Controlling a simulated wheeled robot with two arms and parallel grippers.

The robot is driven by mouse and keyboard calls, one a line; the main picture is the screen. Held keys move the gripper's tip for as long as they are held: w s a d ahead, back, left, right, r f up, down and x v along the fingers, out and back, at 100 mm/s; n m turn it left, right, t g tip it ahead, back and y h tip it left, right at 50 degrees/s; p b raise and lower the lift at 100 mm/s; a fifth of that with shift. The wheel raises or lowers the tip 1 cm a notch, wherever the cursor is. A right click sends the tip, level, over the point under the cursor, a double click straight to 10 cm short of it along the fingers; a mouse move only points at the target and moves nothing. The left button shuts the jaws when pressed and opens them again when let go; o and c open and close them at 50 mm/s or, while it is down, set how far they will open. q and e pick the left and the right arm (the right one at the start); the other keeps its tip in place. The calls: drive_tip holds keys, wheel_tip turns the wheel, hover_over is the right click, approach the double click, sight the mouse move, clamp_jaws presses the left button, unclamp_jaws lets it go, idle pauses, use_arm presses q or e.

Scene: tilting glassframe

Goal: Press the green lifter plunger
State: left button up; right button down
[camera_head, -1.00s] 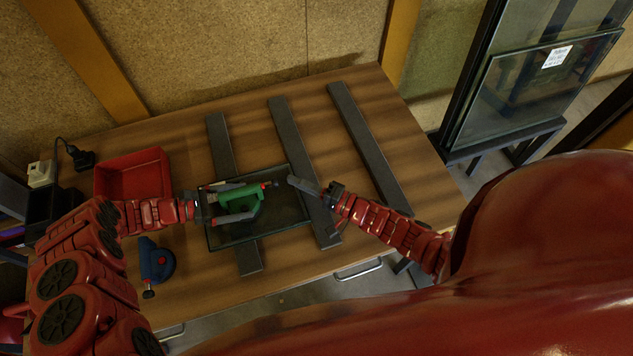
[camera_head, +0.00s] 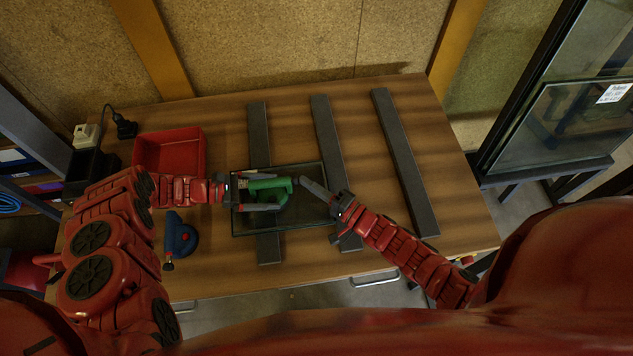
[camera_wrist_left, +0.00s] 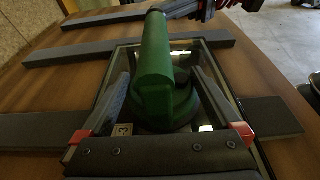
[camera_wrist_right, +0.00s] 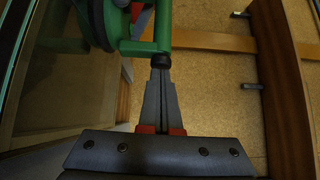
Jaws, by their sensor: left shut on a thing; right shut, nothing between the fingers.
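The green lifter (camera_head: 268,188) sits on the small glass frame (camera_head: 307,210) on the workbench. My left gripper (camera_head: 268,192) is shut on the lifter from the left, one finger on each side of its body. The left wrist view shows the green body (camera_wrist_left: 155,70) between the fingers. My right gripper (camera_head: 301,181) is shut and empty, coming in from the right. In the right wrist view its fingertips (camera_wrist_right: 161,72) meet the dark plunger end (camera_wrist_right: 161,61) of the lifter and appear to touch it. How far the plunger is pushed in cannot be told.
The glass frame lies across dark bars; another dark bar (camera_head: 404,165) lies to the right. A red tray (camera_head: 168,152) stands at the back left. A blue suction lifter (camera_head: 180,238) lies in front of it. Large glass panes (camera_head: 560,130) stand right of the bench.

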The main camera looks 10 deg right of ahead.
use_arm(q)
drive_tip(key=shift+f, duration=0.1)
use_arm(e)
drive_tip(key=shift+d+f, duration=0.1)
drive_tip(key=shift+d, duration=0.4)
drive_tip(key=d, duration=0.3)
drive_tip(key=shift+d+f, duration=0.1)
drive_tip(key=shift+d, duration=0.05)
drive_tip(key=v, duration=1)
